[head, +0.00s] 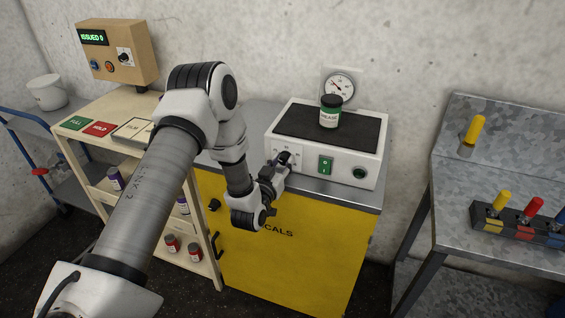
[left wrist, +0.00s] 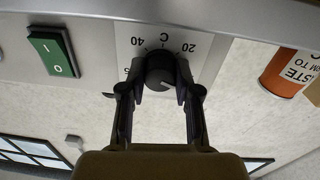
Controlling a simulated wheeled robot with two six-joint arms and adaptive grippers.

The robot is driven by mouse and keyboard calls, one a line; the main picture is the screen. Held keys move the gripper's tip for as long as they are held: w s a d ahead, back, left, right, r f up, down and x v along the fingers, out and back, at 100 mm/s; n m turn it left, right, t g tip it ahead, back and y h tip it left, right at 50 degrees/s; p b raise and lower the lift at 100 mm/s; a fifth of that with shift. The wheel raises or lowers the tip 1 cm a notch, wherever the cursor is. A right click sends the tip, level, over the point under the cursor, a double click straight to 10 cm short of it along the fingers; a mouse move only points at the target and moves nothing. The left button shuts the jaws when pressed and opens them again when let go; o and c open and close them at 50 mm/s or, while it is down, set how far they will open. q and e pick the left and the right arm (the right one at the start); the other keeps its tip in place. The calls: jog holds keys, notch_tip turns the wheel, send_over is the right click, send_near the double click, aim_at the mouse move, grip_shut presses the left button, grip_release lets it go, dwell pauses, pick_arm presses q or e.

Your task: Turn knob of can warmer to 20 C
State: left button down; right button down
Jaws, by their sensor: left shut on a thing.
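The can warmer (head: 350,158) is a white box with a black top on the yellow cabinet. Its black knob (left wrist: 160,70) is on the front panel, beside a scale reading 40, 20 and C, upside down in the left wrist view. My left gripper (head: 283,161) is at the knob, its fingers on both sides and shut on it; it also shows in the left wrist view (left wrist: 160,90). I cannot tell where the knob points. A dark can with a green label (head: 330,112) stands upright on the warmer. My right gripper is not in view.
A green switch (head: 325,165) sits right of the knob. A round gauge (head: 340,86) is behind the warmer. The yellow cabinet (head: 290,255) is below. A metal bench (head: 495,165) with colored handles stands at right, a wooden shelf unit (head: 100,150) at left.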

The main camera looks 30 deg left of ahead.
pick_arm(q)
jog(key=shift+f+n+b, duration=0.15)
jog(key=shift+n+b, duration=0.85)
jog(key=shift+b, duration=0.2)
jog(key=n+b, duration=0.8)
jog(key=shift+f, duration=0.1)
jog(key=shift+r+n+b, duration=0.2)
jog(key=shift+n+b, duration=1.6)
jog(key=c, duration=0.8)
grip_release()
jog(key=shift+a, duration=0.1)
